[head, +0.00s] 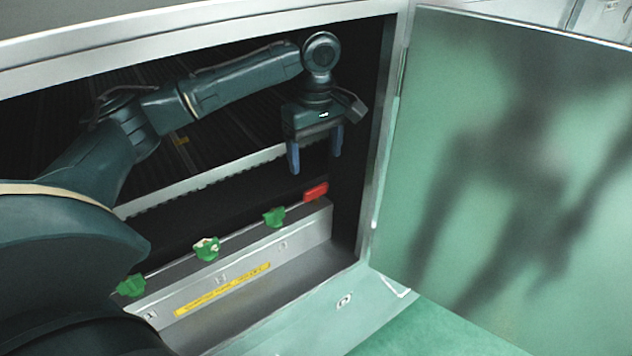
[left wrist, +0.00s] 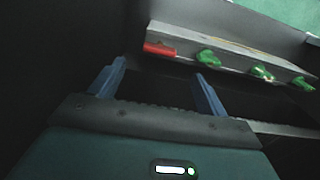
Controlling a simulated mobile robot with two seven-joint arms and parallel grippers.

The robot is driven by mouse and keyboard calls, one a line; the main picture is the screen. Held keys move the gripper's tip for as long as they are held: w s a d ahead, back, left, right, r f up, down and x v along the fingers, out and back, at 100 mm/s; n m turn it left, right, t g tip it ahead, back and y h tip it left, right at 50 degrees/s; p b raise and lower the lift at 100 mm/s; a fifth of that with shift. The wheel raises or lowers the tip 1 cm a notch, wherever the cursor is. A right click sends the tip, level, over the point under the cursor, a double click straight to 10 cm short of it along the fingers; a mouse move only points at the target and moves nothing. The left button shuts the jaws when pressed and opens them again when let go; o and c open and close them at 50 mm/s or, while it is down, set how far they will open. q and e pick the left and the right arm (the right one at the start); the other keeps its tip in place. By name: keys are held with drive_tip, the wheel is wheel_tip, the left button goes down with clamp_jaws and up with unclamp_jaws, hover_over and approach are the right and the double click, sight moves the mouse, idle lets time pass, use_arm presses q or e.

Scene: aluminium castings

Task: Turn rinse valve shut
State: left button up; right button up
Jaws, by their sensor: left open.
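A row of valve handles sits along the metal ledge inside an open cabinet. The red handle (head: 316,191) is at the far right end and lies along the ledge; it also shows in the left wrist view (left wrist: 158,49). Three green handles follow to its left: one beside it (head: 274,217), a middle one (head: 206,248) with a pale mark, and one at the near left (head: 131,286). I cannot read which is the rinse valve. My left gripper (head: 315,163) is open and empty, fingers pointing down, above the red handle and apart from it. My right gripper is out of view.
A yellow label strip (head: 222,289) runs along the front of the ledge. The cabinet's right frame post (head: 384,150) stands close to my left gripper. An open green door (head: 560,180) with blurred dark reflections is at the right. A toothed rail (head: 215,175) runs behind the valves.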

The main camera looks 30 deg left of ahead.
sight(316, 187)
use_arm(q)
wheel_tip(316, 187, down, 9)
drive_tip(key=shift+r+p, duration=0.2)
drive_tip(key=shift+p, duration=0.1)
drive_tip(key=c, duration=1)
